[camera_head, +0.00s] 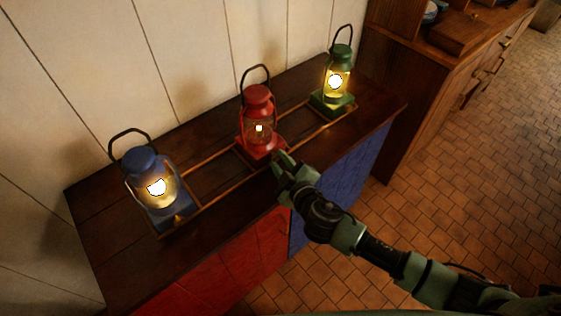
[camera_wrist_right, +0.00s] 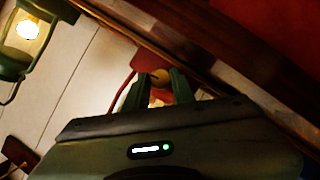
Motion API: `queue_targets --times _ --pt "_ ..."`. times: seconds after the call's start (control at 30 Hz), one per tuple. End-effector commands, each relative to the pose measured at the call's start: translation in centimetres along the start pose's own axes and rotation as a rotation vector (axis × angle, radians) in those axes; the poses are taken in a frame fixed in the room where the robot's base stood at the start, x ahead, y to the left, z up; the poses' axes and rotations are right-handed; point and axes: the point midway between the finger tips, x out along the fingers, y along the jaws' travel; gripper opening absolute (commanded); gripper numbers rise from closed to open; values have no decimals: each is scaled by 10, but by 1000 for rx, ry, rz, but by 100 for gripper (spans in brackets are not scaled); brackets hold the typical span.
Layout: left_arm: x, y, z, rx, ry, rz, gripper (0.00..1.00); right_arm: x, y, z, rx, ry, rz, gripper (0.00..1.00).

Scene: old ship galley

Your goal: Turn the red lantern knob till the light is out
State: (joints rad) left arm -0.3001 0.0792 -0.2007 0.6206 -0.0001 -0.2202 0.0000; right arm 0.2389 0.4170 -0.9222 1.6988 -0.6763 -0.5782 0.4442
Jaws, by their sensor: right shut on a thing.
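The red lantern (camera_head: 258,118) stands upright in the middle of the cabinet top, with a small flame showing in its glass, smaller than the glow of the other two lanterns. My right gripper (camera_head: 283,160) is at the front of its base. In the right wrist view, the right gripper (camera_wrist_right: 160,88) is shut on a small brass knob (camera_wrist_right: 161,76) in front of the red base (camera_wrist_right: 148,60). In the head view the gripper hides this knob. My left gripper is in neither view.
A lit blue lantern (camera_head: 149,180) stands to the left and a lit green lantern (camera_head: 337,83) to the right. Thin wooden rails (camera_head: 218,182) run along the dark cabinet top (camera_head: 105,222). A white plank wall (camera_head: 120,65) is behind. A wooden cupboard (camera_head: 420,75) stands right, beside open tiled floor (camera_head: 480,160).

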Motion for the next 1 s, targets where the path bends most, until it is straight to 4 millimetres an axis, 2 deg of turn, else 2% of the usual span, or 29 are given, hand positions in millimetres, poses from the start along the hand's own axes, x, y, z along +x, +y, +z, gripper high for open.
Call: queue_targets --times 0.17,0.2,0.23,0.27,0.63,1.0 --pt "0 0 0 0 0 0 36 0 0 -1 1 2 0 0" --pt "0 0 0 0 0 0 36 0 0 -1 1 2 0 36" --pt "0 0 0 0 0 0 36 0 0 -1 1 2 0 44" --pt "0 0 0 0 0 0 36 0 0 -1 1 2 0 47" --pt "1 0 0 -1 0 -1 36 -5 0 0 2 2 -1 47" --pt "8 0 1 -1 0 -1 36 -62 -2 1 1 1 -2 47"
